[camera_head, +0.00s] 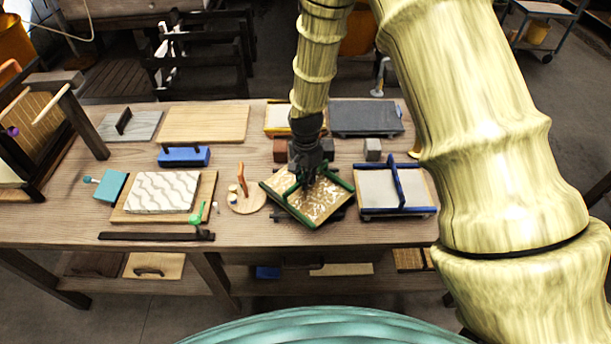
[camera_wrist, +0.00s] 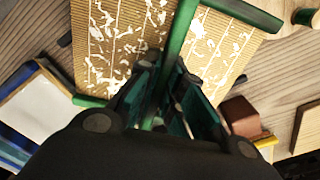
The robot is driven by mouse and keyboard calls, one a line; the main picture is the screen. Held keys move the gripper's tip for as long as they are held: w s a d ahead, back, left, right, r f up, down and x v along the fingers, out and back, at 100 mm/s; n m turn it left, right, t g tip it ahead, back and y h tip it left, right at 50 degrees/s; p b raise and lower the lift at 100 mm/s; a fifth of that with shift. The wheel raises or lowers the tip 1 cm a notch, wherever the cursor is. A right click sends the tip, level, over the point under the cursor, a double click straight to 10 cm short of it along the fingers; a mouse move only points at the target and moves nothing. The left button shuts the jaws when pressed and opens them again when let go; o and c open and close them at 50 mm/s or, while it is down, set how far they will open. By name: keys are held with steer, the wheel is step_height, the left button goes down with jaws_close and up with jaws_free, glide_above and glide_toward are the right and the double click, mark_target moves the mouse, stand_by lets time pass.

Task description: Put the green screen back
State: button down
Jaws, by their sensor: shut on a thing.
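The green screen (camera_head: 322,207) is a tan ribbed panel with white flecks and green bars on it. It sits turned at an angle near the front middle of the table. My gripper (camera_head: 307,176) is above it, shut on its green bar (camera_wrist: 178,45). In the wrist view the bar runs between my fingers (camera_wrist: 160,108), and the flecked panel (camera_wrist: 120,50) lies beyond them. A dark edge shows under the screen; I cannot tell whether the screen rests on it or hangs just above.
A pale screen with blue bars (camera_head: 377,188) stands close on the right. A round board with an orange handle (camera_head: 246,201) is close on the left. Small brown and grey blocks (camera_head: 373,149) stand behind. A white wavy slab (camera_head: 160,192) lies on a board farther left.

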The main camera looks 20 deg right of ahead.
steer(key=shift+f, duration=0.25)
steer(key=c, duration=1.5)
jaws_free()
steer(key=shift+c, duration=0.2)
steer(key=shift+r, duration=0.1)
step_height(320, 180, up, 12)
steer(key=b, duration=0.3)
steer(key=shift+r, duration=0.2)
